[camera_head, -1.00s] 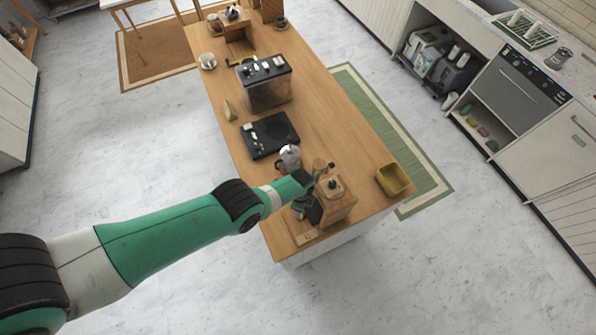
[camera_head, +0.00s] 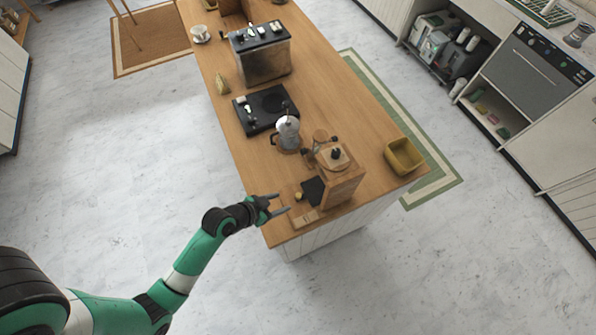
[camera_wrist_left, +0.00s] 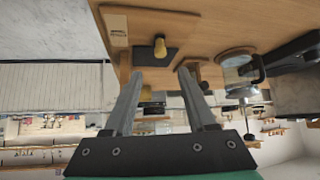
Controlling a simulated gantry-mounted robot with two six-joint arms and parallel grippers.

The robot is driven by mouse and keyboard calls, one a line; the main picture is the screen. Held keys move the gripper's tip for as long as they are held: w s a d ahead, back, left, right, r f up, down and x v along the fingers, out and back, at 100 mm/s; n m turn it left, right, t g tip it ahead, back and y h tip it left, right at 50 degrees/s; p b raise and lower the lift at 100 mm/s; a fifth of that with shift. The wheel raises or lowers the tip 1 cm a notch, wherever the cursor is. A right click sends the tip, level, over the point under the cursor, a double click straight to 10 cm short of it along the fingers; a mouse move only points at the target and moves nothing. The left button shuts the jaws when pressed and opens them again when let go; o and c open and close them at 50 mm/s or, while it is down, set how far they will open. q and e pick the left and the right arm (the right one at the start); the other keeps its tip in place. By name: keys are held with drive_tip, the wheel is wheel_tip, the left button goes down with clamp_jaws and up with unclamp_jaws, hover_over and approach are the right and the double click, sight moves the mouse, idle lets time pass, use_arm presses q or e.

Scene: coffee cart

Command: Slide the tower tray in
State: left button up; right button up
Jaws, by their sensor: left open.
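A wooden tower (camera_head: 342,178) with a dark knob on top stands at the near end of the wooden island. A dark flat piece (camera_head: 313,190) and a small yellowish knob (camera_head: 298,196) show at its left side; the knob also shows in the left wrist view (camera_wrist_left: 159,47). I cannot tell how far the tray sticks out. My left gripper (camera_head: 282,204) is open and empty, just left of the knob, near the island's left edge. Its two fingers (camera_wrist_left: 160,74) point toward the knob, apart from it. My right gripper is not in view.
A yellow bin (camera_head: 404,156) stands to the right. The floor left of the island is clear.

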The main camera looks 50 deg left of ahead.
sight(298, 196)
use_arm(q)
drive_tip(key=b+x, duration=0.3)
drive_tip(key=x, duration=0.8)
drive_tip(key=shift+w+a+f, duration=0.1)
drive_tip(key=shift+w+f, duration=0.1)
drive_tip(key=shift+w, duration=0.1)
clamp_jaws()
idle(0.9)
